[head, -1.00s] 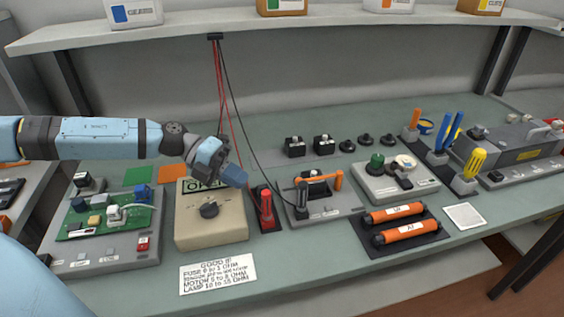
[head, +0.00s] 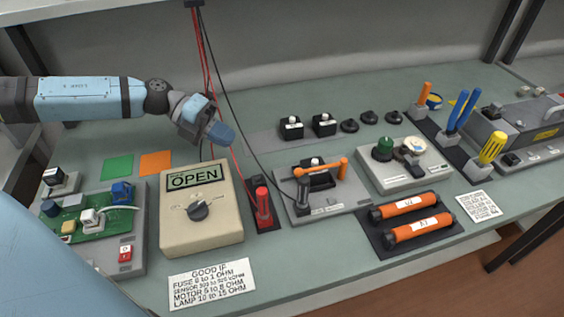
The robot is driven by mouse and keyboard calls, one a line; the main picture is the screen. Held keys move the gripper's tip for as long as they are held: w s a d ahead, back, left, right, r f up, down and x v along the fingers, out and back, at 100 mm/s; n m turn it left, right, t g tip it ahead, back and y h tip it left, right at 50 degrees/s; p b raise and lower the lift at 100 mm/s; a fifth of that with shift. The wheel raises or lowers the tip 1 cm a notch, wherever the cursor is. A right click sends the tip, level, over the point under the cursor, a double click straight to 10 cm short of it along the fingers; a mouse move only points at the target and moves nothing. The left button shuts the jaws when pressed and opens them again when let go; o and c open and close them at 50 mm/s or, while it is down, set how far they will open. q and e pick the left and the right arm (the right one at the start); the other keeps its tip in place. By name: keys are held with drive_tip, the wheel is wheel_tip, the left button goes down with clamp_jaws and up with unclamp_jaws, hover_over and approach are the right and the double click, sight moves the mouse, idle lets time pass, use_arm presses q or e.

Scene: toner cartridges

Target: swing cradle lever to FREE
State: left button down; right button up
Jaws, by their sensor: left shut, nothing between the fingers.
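A grey cradle (head: 345,206) stands near the middle of the bench with a black part on it. Its orange lever (head: 325,170) lies roughly level across the cradle, with a knob at its right end. I cannot read any FREE mark there. My left gripper (head: 223,134) is shut and empty, above the bench behind the meter in the picture. It is up and left of the lever, well apart from it. A black probe (head: 303,194) stands at the cradle's left side. My right gripper is not in view.
A beige meter (head: 202,237) reads OPEN, with a red probe (head: 263,206) beside it. Red and black cables hang down between my left gripper and the cradle. Orange cylinders (head: 410,229) lie right of the cradle. A circuit board (head: 90,232) is at left.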

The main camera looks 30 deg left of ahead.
use_arm(q)
drive_tip(key=x, duration=1.2)
drive_tip(key=shift+d+r, duration=0.25)
drive_tip(key=shift+d, duration=0.05)
drive_tip(key=shift+x, duration=0.8)
drive_tip(key=shift+r, duration=0.15)
drive_tip(key=shift+s+d+r+p, duration=0.2)
drive_tip(key=shift+d+p, duration=0.05)
drive_tip(key=shift+p, duration=0.3)
drive_tip(key=shift+s+d+r+p, duration=0.2)
drive_tip(key=shift+s+d+p, duration=0.35)
drive_tip(key=shift+p, duration=0.7)
drive_tip(key=shift+s+d+f+p, duration=0.15)
drive_tip(key=shift+s+d+p, duration=0.3)
drive_tip(key=shift+p, duration=0.35)
drive_tip(key=shift+d+f, duration=0.1)
drive_tip(key=shift+f, duration=0.15)
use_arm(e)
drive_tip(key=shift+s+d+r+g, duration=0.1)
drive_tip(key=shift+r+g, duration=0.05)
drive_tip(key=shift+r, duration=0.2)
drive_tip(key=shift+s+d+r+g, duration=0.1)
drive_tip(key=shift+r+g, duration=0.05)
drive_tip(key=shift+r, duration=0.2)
